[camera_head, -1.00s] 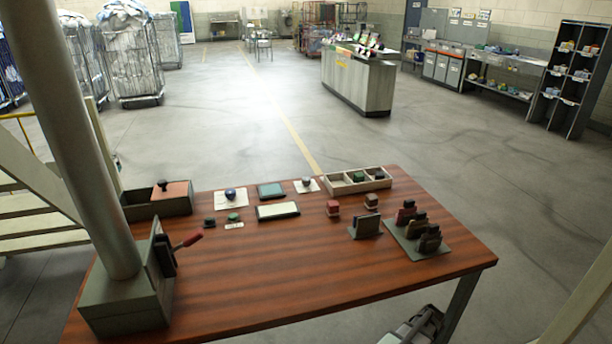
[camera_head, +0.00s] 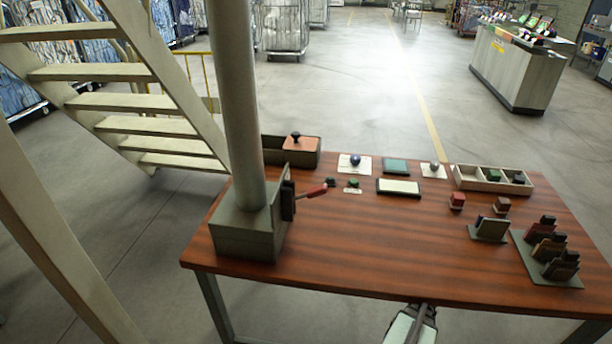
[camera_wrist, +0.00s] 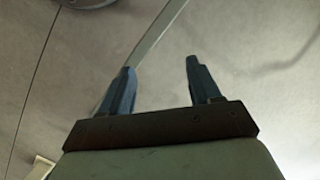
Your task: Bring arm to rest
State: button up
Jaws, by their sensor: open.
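My gripper (camera_wrist: 160,88) shows in the wrist view, with its two dark fingers apart and nothing between them. In the head view, a pale and dark part of my own body shows at the bottom edge, in front of the table. The gripper's fingers cannot be made out there.
Stairs (camera_head: 140,105) stand at the left. Open floor lies beyond the table.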

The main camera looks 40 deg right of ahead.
jog(key=w+a+f+n+g, duration=0.15)
jog(key=w+a+n, duration=0.25)
jog(key=a, duration=0.7)
jog(key=w+a+f+n+g, duration=0.15)
jog(key=w+a+n, duration=0.3)
jog(key=a, duration=0.65)
jog(key=s+a+n+g+h, duration=0.1)
jog(key=s+a+n+g, duration=0.1)
jog(key=a, duration=0.7)
jog(key=s+a+n+g+h, duration=0.2)
jog(key=s+a+n, duration=0.2)
jog(key=a, duration=0.5)
jog(key=shift+s+r+n, duration=0.15)
jog(key=shift+s+n, duration=0.05)
jog(key=shift+n, duration=1.15)
